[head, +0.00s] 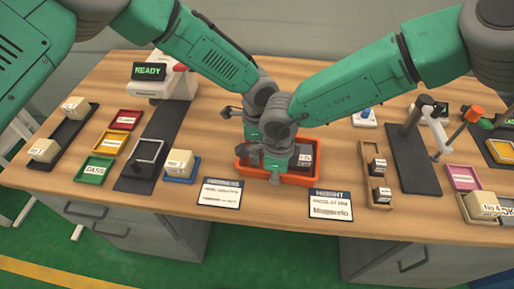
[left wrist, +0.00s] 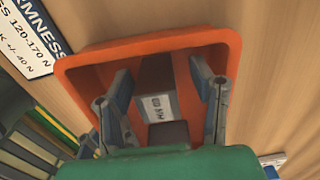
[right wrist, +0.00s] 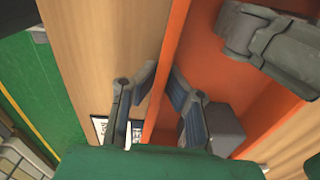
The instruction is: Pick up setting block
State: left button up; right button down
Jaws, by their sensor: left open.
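A dark grey block (head: 305,157) with a pale label lies in the orange tray (head: 317,183) at the middle of the table; I take it as the setting block. In the left wrist view the labelled grey block (left wrist: 155,85) lies between the spread fingers of my left gripper (left wrist: 160,75), apart from both. A darker block (left wrist: 168,133) is nearer the palm. My right gripper (right wrist: 163,75) is partly open and empty, its fingers either side of the tray's wall (right wrist: 170,60). A grey block (right wrist: 212,128) is beside its right finger. The arms hide part of the tray.
Two cards (head: 219,193) (head: 330,204) lie in front of the tray. A blue tray with a pale block (head: 180,163) is to the left. A wooden rack with small dark blocks (head: 379,168) and a dark stand (head: 413,165) are to the right.

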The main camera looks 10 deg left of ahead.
pick_arm(q)
jog(key=shift+f, duration=0.15)
grip_shut()
jog(key=shift+r, duration=0.2)
jog(key=shift+w+r, duration=0.1)
jog(key=shift+r, duration=0.25)
notch_tip(320, 180, up, 9)
jog(key=shift+r, duration=0.1)
dwell(0.3)
pick_arm(e)
jog(key=c, duration=1.6)
grip_release()
jog(key=shift+c, duration=0.2)
